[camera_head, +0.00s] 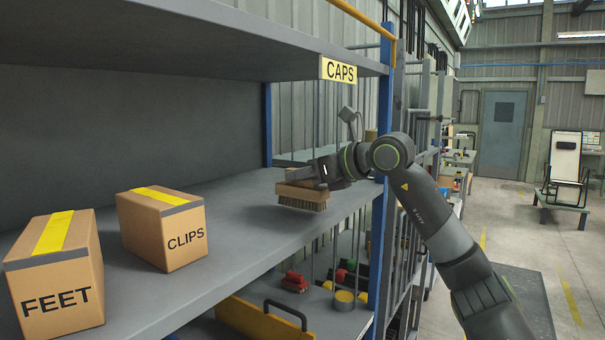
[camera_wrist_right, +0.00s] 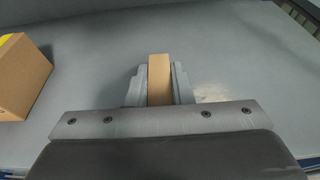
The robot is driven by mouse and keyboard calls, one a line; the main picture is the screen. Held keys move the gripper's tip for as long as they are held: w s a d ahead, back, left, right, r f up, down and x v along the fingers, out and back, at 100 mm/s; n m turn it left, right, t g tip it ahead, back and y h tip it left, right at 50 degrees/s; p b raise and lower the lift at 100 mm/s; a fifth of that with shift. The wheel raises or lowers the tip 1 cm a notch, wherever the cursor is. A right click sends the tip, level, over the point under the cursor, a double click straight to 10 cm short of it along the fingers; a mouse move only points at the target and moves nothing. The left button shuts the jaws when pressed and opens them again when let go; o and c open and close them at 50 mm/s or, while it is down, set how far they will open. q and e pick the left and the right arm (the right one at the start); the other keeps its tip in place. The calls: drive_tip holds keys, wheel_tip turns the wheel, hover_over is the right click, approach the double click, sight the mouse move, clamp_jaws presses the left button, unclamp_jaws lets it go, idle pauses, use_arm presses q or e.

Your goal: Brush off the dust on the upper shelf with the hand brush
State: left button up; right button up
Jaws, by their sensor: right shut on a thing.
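My right gripper (camera_head: 308,182) reaches in from the right and is shut on the wooden block of the hand brush (camera_head: 302,198). The brush's bristles point down, at or just above the grey shelf board (camera_head: 235,220) near its far right end; I cannot tell whether they touch. In the right wrist view the brush's block (camera_wrist_right: 159,70) stands between the two fingers (camera_wrist_right: 159,86). A faint pale patch, perhaps dust (camera_wrist_right: 212,90), shows on the board right of the fingers. My left gripper is not in view.
A FEET box (camera_head: 55,275) and a CLIPS box (camera_head: 160,230) stand on the same board, left of the brush. Another board (camera_head: 230,40) with a CAPS label (camera_head: 338,70) hangs above. A blue post (camera_head: 384,190) stands right of the brush. The board between CLIPS and brush is clear.

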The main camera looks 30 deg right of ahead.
drive_tip(key=shift+f+b, duration=0.5)
drive_tip(key=shift+f, duration=0.15)
